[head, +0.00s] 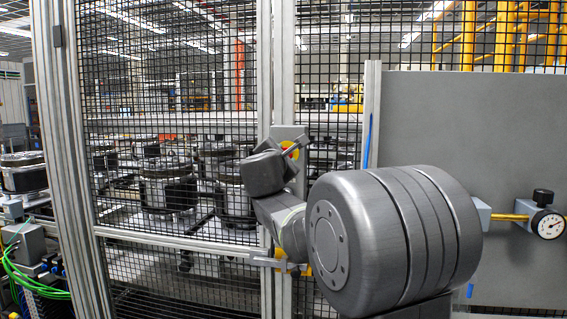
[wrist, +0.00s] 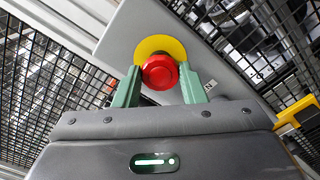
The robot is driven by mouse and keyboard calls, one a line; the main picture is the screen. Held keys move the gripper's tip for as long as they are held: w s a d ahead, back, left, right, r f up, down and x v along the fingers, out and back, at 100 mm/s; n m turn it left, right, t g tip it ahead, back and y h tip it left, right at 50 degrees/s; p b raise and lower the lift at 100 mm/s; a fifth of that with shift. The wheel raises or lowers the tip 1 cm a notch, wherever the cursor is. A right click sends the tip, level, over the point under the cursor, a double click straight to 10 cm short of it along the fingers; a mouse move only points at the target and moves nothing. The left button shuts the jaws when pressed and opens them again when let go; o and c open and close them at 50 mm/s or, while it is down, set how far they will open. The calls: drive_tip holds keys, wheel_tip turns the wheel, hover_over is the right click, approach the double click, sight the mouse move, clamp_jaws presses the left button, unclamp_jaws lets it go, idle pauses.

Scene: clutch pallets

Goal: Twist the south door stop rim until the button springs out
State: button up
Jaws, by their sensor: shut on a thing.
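The door stop is a red mushroom button (wrist: 160,72) on a round yellow disc (wrist: 161,45), fixed to a grey box (wrist: 130,30). My gripper (wrist: 162,80) has its two green fingers on either side of the red rim, shut on it. In the head view my gripper (head: 292,150) reaches the stop on the fence post, and the yellow disc (head: 286,146) shows only partly behind it. I cannot tell how far the button stands out from the disc.
Mesh fence panels on aluminium posts (head: 281,60) surround the stop. A grey panel (head: 470,120) with a pressure gauge (head: 548,224) stands to the right. Behind the mesh are several clutch units (head: 165,185). A yellow-black latch (head: 280,262) sits lower on the post. Green cables (head: 30,275) lie at left.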

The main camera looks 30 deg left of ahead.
idle(0.4)
drive_tip(key=o, duration=1)
drive_tip(key=b+v, duration=0.2)
drive_tip(key=v, duration=1.2)
drive_tip(key=shift+w, duration=0.15)
